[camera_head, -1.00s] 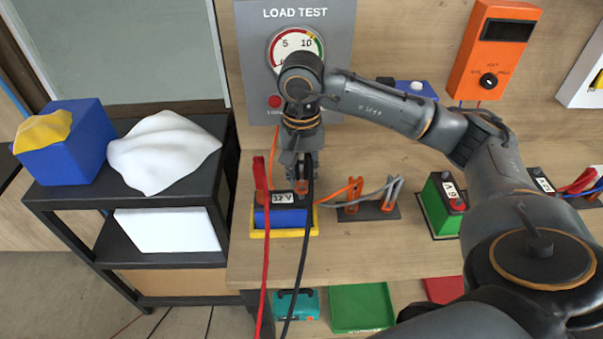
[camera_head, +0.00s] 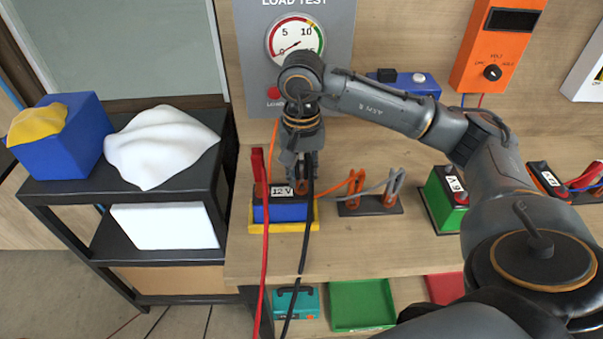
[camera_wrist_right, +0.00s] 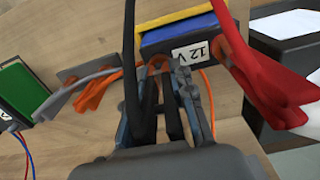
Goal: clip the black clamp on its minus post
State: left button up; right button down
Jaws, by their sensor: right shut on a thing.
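The blue 12 V battery (camera_head: 265,213) sits in a yellow tray (camera_head: 258,228) on the bench. My right gripper (camera_head: 303,172) points down over the battery's right side, shut on the black clamp (camera_wrist_right: 174,112). The clamp's copper-coloured jaws (camera_wrist_right: 158,64) are at the battery's edge, beside its white label. The minus post is hidden, so I cannot tell whether the jaws are around it or just above it. The black cable (camera_head: 305,225) hangs down in front of the battery. The red clamp (camera_head: 258,172) stands on the battery's left side. My left gripper is out of view.
An orange and grey clamp pair (camera_head: 394,186) stands on a dark holder right of the battery. A green 6 V battery (camera_head: 438,200) is farther right. The load test panel (camera_head: 340,55) rises behind. The red cable (camera_head: 265,265) hangs over the bench's front edge.

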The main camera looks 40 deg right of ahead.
jog(key=c, duration=1.1)
grip_release()
jog(key=shift+o, duration=0.2)
notch_tip(320, 180, up, 12)
jog(key=shift+f, duration=0.1)
